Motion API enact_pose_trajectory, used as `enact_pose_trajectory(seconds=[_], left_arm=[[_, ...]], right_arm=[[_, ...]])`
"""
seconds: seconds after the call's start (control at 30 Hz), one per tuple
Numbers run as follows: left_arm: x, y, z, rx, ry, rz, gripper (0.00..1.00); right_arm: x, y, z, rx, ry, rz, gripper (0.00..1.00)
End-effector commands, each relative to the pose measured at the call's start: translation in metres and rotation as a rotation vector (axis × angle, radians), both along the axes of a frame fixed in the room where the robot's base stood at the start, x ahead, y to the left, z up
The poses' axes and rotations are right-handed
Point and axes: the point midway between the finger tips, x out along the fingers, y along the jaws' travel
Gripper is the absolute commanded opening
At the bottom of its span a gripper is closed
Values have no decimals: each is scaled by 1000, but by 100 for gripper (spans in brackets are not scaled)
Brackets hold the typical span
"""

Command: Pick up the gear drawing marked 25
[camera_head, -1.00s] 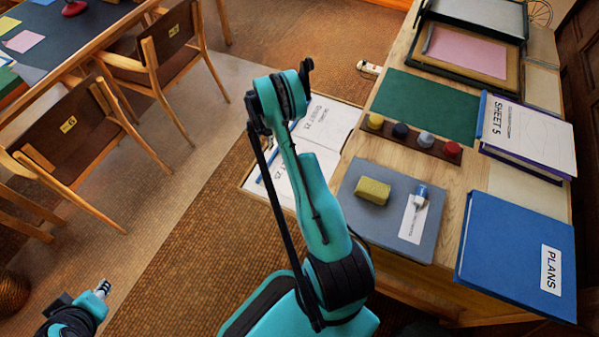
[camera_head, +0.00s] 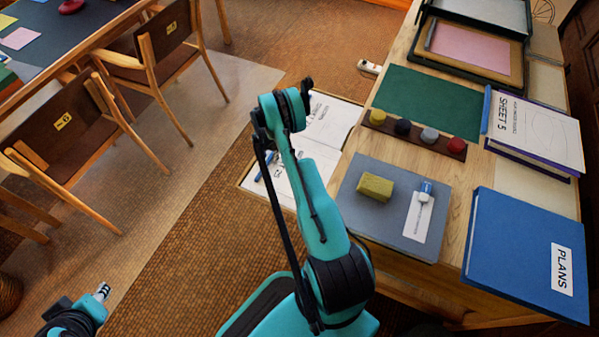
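Two white drawing sheets lie in an open drawer or shallow tray at the left side of the wooden cabinet. The upper sheet (camera_head: 328,122) and the lower sheet (camera_head: 318,160) are partly behind my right arm. My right gripper (camera_head: 284,108) is at the far end of the turquoise arm, over the drawer's left side in the picture. Its fingers are not clear, and I see nothing held. My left gripper (camera_head: 102,293) is low at the left, over the floor, away from the sheets.
The cabinet top holds a green mat (camera_head: 428,103), a rack of coloured knobs (camera_head: 415,138), a grey board (camera_head: 362,212) with a yellow sponge (camera_head: 375,187), a Sheet 5 book (camera_head: 535,132) and a blue Plans binder (camera_head: 520,250). Chairs (camera_head: 65,150) stand left; the floor between is clear.

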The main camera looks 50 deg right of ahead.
Motion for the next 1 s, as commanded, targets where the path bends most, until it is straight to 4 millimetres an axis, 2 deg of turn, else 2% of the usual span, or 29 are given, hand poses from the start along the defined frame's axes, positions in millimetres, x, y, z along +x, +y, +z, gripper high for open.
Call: enact_pose_trajectory(seconds=[0.03, 0.13, 0.17, 0.63, 1.0], left_arm=[[0, 0, 0, 0, 0, 0, 31], [0, 0, 0, 0, 0, 0, 31], [0, 0, 0, 0, 0, 0, 31], [0, 0, 1, 0, 0, 0, 31], [0, 0, 9, 0, 0, 0, 31]], right_arm=[[0, 0, 0, 0, 0, 0, 29], [0, 0, 0, 0, 0, 0, 3], [0, 0, 0, 0, 0, 0, 0], [0, 0, 3, 0, 0, 1, 0], [4, -3, 28, 0, 0, 6, 0]])
